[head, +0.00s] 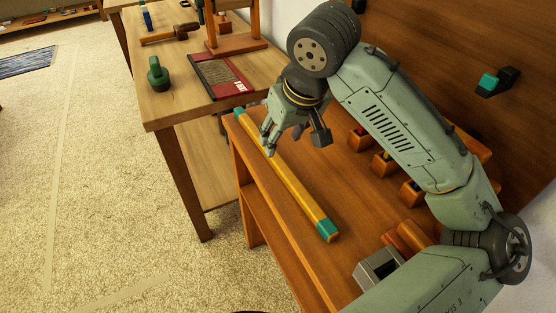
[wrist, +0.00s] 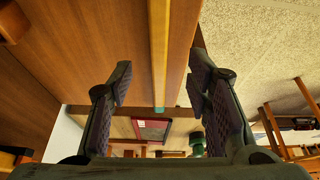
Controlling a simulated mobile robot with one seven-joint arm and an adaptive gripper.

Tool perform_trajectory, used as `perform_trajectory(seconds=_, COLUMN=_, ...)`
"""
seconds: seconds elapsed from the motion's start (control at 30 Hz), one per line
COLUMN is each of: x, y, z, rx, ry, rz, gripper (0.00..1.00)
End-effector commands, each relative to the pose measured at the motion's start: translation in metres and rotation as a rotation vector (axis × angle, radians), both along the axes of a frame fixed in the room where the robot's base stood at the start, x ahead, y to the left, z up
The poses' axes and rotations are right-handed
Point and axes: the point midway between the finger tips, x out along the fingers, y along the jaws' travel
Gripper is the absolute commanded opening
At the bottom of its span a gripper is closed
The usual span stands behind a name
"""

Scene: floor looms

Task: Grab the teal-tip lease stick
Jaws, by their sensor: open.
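The teal-tip lease stick (head: 283,173) is a long yellow wooden bar with teal ends. It lies along the left edge of the wooden bench top in the head view. In the wrist view the stick (wrist: 159,52) runs down the middle, with a teal end at the bottom. My gripper (head: 269,145) is above the far part of the stick, fingers pointing down. In the wrist view my gripper (wrist: 160,95) is open, its fingers apart on either side of the stick's line. Nothing is held. In the head view the gripper hides a little of the area beside the stick.
Small wooden blocks (head: 382,163) stand on the bench to the right. A grey box (head: 378,264) sits near the front. A second table (head: 180,103) behind holds a green weight (head: 158,74) and a red-framed panel (head: 222,77). Carpet (head: 90,170) lies open at left.

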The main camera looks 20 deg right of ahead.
Motion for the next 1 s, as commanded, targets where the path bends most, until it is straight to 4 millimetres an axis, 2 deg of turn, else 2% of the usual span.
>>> perform_trajectory(seconds=0.1, x=0.006, y=0.001, z=-0.017, rx=0.000, ry=0.002, rz=0.000, gripper=0.45)
perform_trajectory(seconds=0.37, x=0.015, y=0.003, z=-0.036, rx=0.000, ry=0.000, rz=0.000, gripper=0.45)
perform_trajectory(seconds=0.6, x=0.027, y=0.004, z=-0.070, rx=0.001, ry=0.000, rz=0.000, gripper=0.45)
perform_trajectory(seconds=0.7, x=0.030, y=0.005, z=-0.076, rx=0.000, ry=0.001, rz=0.001, gripper=0.45)
perform_trajectory(seconds=0.93, x=0.031, y=0.005, z=-0.078, rx=0.000, ry=-0.001, rz=0.001, gripper=0.45)
perform_trajectory(seconds=1.0, x=0.030, y=0.005, z=-0.078, rx=0.000, ry=-0.001, rz=0.000, gripper=0.41)
